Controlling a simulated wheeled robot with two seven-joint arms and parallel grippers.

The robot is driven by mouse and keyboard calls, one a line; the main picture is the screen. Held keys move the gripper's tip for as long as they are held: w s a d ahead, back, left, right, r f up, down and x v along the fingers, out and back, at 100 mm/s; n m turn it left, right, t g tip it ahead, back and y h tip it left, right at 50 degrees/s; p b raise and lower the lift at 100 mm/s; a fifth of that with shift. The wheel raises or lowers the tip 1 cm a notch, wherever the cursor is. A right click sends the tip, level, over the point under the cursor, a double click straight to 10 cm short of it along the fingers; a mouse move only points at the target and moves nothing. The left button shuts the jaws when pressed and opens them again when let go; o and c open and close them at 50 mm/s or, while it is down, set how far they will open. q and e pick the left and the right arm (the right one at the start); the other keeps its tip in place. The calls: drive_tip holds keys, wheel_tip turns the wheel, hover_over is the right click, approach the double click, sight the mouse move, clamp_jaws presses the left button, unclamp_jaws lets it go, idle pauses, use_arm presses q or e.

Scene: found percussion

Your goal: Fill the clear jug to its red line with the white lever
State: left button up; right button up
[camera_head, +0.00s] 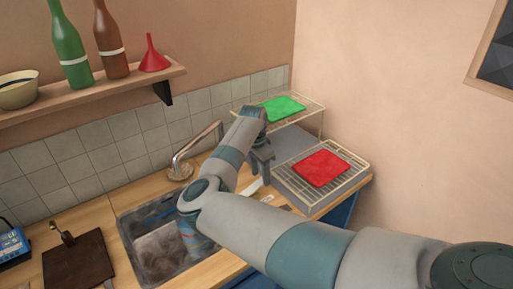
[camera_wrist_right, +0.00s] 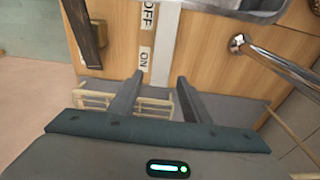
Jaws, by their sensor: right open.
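The clear jug (camera_head: 192,240) stands in the sink (camera_head: 150,262), partly hidden behind my right arm. A bit of red shows on it, but I cannot tell the water level. The white lever (camera_head: 252,187) lies on the counter right of the sink, and it also shows in the wrist view (camera_wrist_right: 166,45), beside the OFF and ON labels. My right gripper (camera_head: 262,168) is open above the lever. In the wrist view the lever's near end lies between the gripper's fingertips (camera_wrist_right: 160,78); I cannot tell whether they touch it. My left gripper is not in view.
The tap (camera_head: 182,165) stands behind the sink. A wire rack (camera_head: 290,185) with a red pad (camera_head: 322,168) is right of the gripper, with a green pad (camera_head: 283,108) on a higher rack. A dark board (camera_head: 78,262) lies left of the sink.

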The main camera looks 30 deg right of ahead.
sight(256, 184)
wheel_tip(256, 184, up, 15)
drive_tip(key=a+b, duration=0.2)
drive_tip(key=b, duration=0.2)
drive_tip(key=shift+r, duration=0.2)
drive_tip(key=shift+s+f, duration=0.1)
idle(0.3)
